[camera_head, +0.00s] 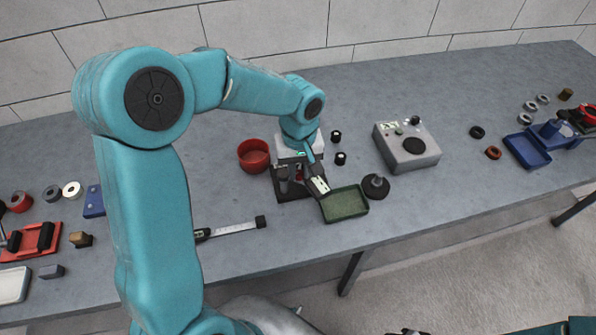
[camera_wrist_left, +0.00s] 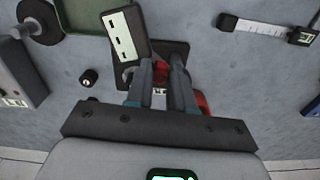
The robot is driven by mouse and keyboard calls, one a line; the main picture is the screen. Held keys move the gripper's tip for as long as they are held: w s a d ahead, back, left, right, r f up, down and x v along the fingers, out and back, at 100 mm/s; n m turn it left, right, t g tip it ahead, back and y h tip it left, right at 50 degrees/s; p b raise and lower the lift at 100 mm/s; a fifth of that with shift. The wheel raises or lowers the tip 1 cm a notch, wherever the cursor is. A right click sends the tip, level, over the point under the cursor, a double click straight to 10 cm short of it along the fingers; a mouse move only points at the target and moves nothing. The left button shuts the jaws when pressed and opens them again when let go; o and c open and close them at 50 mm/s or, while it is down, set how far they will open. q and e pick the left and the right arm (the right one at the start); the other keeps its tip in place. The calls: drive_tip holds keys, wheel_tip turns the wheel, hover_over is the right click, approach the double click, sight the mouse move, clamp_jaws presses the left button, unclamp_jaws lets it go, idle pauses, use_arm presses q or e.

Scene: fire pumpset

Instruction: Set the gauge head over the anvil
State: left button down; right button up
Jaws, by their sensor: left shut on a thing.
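My left gripper (camera_head: 300,172) reaches down over a small dark stand (camera_head: 290,193) on the grey bench. In the left wrist view its two fingers (camera_wrist_left: 162,68) are close together on a small part with red showing between the tips. I take this part for the gauge head (camera_wrist_left: 161,64), but the fingers hide most of it. The dark base (camera_wrist_left: 180,50) of the stand lies just beyond the tips. A dark block with pale panels (camera_wrist_left: 124,36) sits beside the fingers; it also shows in the head view (camera_head: 318,186). I cannot make out the anvil. My right gripper is not in view.
A green tray (camera_head: 345,203) and black round knob (camera_head: 376,187) stand right of the stand, a red bowl (camera_head: 254,156) left. A grey dial box (camera_head: 407,147) is farther right. A caliper-like tool (camera_head: 232,229) lies near the front edge.

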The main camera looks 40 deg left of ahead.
use_arm(q)
drive_tip(key=n+b, duration=0.1)
drive_tip(key=w+n, duration=0.1)
drive_tip(key=shift+a+f+n+b, duration=0.1)
drive_tip(key=shift+a+n+b, duration=0.05)
drive_tip(key=shift+n+b, duration=0.2)
drive_tip(key=shift+w+a+r+n+b, duration=0.1)
drive_tip(key=shift+w+a+n+b, duration=0.45)
drive_tip(key=shift+n, duration=1.4)
drive_tip(key=shift+w+a+r+n+b, duration=0.1)
drive_tip(key=shift+w+a+n+b, duration=0.4)
drive_tip(key=shift+n, duration=1.45)
drive_tip(key=shift+w+a+n+b, duration=0.25)
drive_tip(key=shift+a+n+b, duration=0.5)
drive_tip(key=shift+n, duration=1.2)
drive_tip(key=shift+d, duration=0.15)
drive_tip(key=c, duration=1)
unclamp_jaws()
wheel_tip(320, 180, up, 16)
drive_tip(key=shift+r+p, duration=0.2)
drive_tip(key=shift+p, duration=0.75)
